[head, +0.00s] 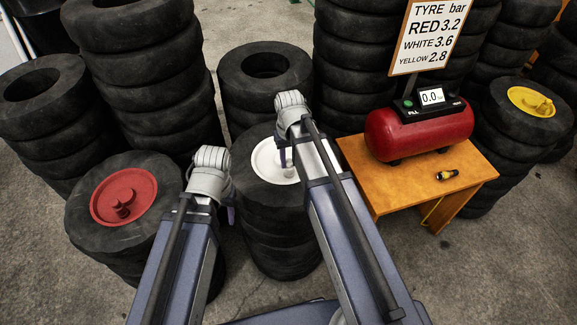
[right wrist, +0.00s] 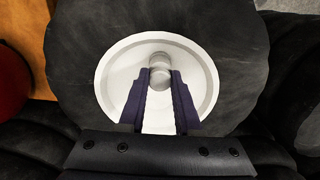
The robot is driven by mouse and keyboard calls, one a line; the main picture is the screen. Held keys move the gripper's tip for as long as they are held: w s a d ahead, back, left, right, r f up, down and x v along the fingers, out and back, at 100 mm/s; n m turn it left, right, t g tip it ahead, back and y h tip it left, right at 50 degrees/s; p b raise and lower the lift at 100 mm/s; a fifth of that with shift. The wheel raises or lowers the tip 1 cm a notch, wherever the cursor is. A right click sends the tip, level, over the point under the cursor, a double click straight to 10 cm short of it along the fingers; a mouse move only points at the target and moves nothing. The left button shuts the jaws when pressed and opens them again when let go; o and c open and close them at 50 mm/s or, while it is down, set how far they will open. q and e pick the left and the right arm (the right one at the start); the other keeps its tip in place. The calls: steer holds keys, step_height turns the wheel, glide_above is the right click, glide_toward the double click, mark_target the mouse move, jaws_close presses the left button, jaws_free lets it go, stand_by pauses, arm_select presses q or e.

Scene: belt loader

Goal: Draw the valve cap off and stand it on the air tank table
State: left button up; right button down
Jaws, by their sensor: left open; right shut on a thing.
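The white hub (head: 268,160) sits in the tyre on top of the middle stack, and it also shows in the right wrist view (right wrist: 112,85). A white valve cap (right wrist: 160,77) is over the hub, between my right gripper's fingertips. My right gripper (right wrist: 160,73) is shut on this cap; in the head view the gripper (head: 285,158) points down over the hub. I cannot tell whether the cap still touches the valve stem. My left gripper (head: 231,212) is open and empty, pointing down between the red and white hubs. The orange air tank table (head: 405,196) stands to the right.
The red air tank (head: 420,132) with a 0.0 display is at the table's back. A small black and yellow piece (head: 447,174) lies on the right side. The table's front left is bare. Red (head: 140,188) and yellow (head: 520,97) hubs lie on side stacks. A pressure sign (head: 428,35) stands behind.

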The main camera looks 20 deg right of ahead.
mark_target(290, 161)
steer(key=shift+r+p, duration=0.7)
steer(key=shift+p, duration=0.1)
stand_by(1.1)
steer(key=shift+r+p, duration=1.4)
steer(key=shift+d, duration=0.1)
